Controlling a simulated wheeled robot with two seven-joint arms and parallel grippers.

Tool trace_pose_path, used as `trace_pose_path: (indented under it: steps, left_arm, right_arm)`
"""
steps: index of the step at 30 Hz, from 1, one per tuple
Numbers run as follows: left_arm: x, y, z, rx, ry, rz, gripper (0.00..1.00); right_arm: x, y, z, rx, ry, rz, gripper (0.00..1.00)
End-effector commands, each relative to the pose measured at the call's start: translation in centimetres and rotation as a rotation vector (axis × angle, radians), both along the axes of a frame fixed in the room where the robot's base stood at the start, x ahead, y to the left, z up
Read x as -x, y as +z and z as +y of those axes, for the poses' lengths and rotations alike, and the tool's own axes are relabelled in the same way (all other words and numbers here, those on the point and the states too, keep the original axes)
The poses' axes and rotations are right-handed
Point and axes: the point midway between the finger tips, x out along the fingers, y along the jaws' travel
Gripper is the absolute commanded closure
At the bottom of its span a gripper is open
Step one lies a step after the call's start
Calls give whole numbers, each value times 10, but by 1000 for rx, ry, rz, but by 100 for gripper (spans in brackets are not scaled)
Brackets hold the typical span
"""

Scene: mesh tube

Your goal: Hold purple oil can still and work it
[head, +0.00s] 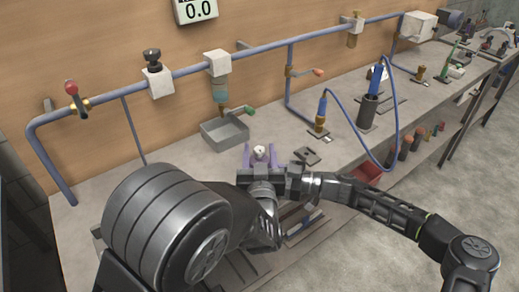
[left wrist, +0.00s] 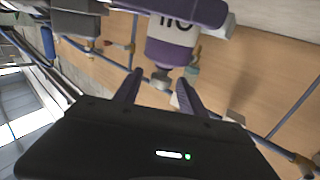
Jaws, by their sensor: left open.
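The purple oil can (left wrist: 172,50) shows upside down in the left wrist view, with a white label and a grey nozzle. In the head view the left gripper (head: 260,157) is over the front of the bench. A small white-topped thing shows between its fingers there, perhaps the can's top. A purple bar (left wrist: 180,11) crosses the can in the left wrist view; I cannot tell what it belongs to. An arm from the right ends beside my left gripper; its fingers cannot be made out.
A grey open bin (head: 225,133) stands on the bench behind the left gripper, under a green-handled tap. A blue pipe (head: 115,86) runs along the wooden back wall. A blue hose (head: 397,120) loops at the right. A red bin (head: 367,174) is at the front edge.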

Motion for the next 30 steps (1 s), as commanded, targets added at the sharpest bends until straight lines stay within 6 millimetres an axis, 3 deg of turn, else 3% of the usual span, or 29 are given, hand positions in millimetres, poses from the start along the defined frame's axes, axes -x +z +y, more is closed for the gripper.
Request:
trace_pose_path:
  steps: [4,12,30]
  left_arm:
    - [-10,0,0,-1,-1,0,52]
    - [-12,0,0,-1,-1,0,52]
    - [-11,0,0,-1,-1,1,100]
  right_arm:
    - [0,1,0,-1,0,0,100]
    - [0,1,0,-1,0,0,100]
    - [0,1,0,-1,0,0,100]
